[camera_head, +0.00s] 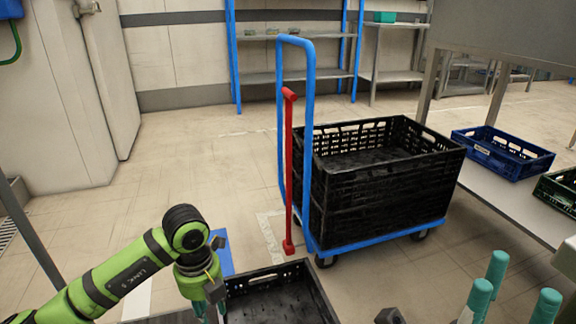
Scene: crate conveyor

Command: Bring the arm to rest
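My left arm (130,268) is green with black bands and comes in from the lower left. Its gripper (209,309) points down at the bottom edge, beside the left side of a black crate (318,283). Its teal fingers are mostly cut off, so I cannot tell whether it is open or shut. My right gripper (508,287) is at the lower right. Its several teal-tipped fingers point up and stand apart, with nothing between them.
A blue trolley (309,150) with a red bar (288,170) carries stacked black crates (385,200) at centre right. A blue crate (502,150) and a green crate (560,190) sit on the metal table (505,195) at right. Floor at centre left is clear.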

